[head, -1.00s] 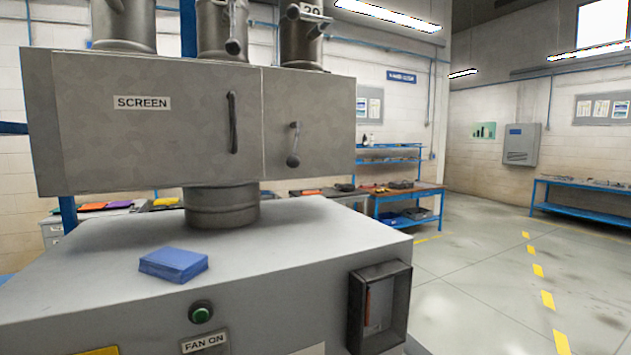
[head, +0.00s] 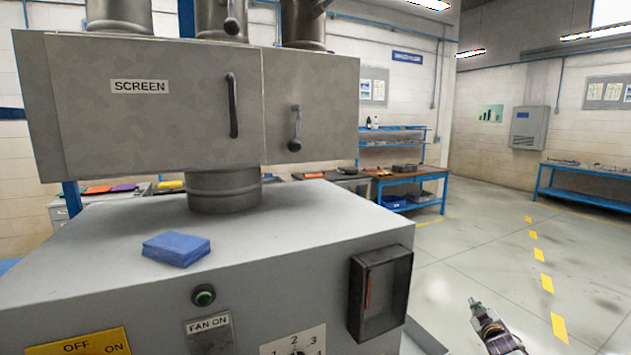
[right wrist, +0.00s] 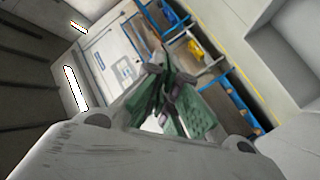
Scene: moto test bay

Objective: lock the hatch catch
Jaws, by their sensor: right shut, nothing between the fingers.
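The grey hatch (head: 150,110) labelled SCREEN is the front of a box at upper left in the head view, and it looks closed. It has a dark upright bar handle (head: 233,105). The catch (head: 296,128) is a small dark lever with a round knob on the panel right of the hatch seam. Its knob hangs down, almost straight below the pivot. My right gripper (head: 475,305) is at the lower right, shut and empty, well below and right of the catch. Its fingers also show in the right wrist view (right wrist: 165,100). My left gripper is out of view.
Blue workbenches (head: 410,185) stand behind. Floor to the right is clear.

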